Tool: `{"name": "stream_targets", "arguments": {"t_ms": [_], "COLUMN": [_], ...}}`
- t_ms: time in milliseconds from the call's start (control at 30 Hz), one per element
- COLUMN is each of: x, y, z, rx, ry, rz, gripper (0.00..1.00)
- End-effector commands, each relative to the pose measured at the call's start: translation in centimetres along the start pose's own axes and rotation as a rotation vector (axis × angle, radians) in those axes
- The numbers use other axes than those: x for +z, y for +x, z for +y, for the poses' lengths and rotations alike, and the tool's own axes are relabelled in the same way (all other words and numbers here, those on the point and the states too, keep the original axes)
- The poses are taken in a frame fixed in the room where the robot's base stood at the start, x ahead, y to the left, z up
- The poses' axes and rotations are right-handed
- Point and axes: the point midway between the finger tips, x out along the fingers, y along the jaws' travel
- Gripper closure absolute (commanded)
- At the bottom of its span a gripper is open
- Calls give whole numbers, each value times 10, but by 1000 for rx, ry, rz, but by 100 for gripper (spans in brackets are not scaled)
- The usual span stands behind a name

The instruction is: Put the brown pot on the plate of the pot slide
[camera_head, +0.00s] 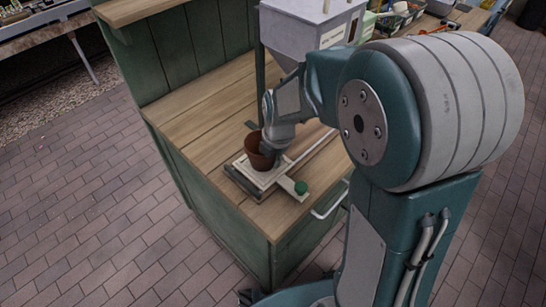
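The brown pot (257,152) is upright at the pot slide, over its pale square plate (262,178). From this single view I cannot tell whether its base rests on the plate or is just above it. The pot slide has a rail running back to the right and a green knob (301,187) at its front right. My gripper (264,141) is at the pot's rim, with its fingers largely hidden by the pot and my own wrist. I cannot tell whether they grip it.
A grey hopper (310,28) stands behind. A metal handle (330,200) sticks out from the bench front. Bare worktop lies left of the pot.

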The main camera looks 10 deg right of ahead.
Motion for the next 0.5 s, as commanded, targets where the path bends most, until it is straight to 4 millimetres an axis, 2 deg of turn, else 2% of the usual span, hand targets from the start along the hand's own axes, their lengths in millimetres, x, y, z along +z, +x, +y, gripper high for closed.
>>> {"name": "stream_targets", "arguments": {"t_ms": [367, 500], "x": [0, 1], "y": [-2, -18], "z": [0, 1], "rx": [0, 4], "ry": [0, 0], "rz": [0, -2], "gripper": [57, 57]}}
